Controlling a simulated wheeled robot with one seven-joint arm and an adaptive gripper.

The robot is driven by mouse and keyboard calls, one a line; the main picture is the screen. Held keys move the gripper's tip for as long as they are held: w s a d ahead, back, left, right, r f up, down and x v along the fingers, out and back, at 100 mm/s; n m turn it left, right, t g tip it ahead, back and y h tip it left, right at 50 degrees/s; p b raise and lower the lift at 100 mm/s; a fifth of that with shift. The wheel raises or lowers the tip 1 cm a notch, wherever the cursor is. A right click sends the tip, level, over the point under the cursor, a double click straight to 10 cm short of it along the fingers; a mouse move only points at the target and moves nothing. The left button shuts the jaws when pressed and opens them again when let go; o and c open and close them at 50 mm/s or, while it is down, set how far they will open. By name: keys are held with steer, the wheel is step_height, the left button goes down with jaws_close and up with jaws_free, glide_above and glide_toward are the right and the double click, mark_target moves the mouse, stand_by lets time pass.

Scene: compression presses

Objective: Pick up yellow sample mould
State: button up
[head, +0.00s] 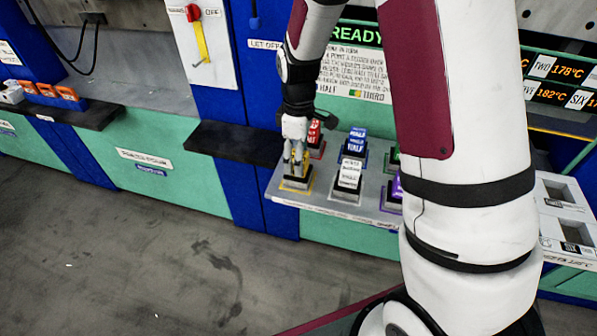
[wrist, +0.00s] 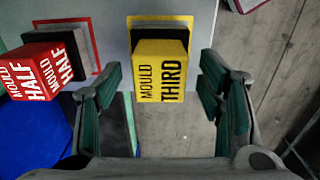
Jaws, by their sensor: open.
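The yellow sample mould (wrist: 160,75) is a block marked "MOULD THIRD" on a dark base, standing on a yellow-outlined square in the wrist view. My gripper (wrist: 168,95) is open, with one green-padded finger on each side of the yellow mould and a visible gap to both. In the head view my gripper (head: 295,160) points down over the yellow mould (head: 294,182) at the left end of the grey shelf (head: 300,199). There the fingers hide most of the mould.
A red mould (wrist: 45,68) marked "MOULD HALF" stands beside it to the left in the wrist view. White (head: 348,175) and blue (head: 355,145) moulds stand to its right in the head view. A dark ledge (head: 235,142) juts out left of the shelf. Open floor lies in front.

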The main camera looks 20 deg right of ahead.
steer(key=shift+f, duration=1.3)
jaws_close()
steer(key=shift+r, duration=0.1)
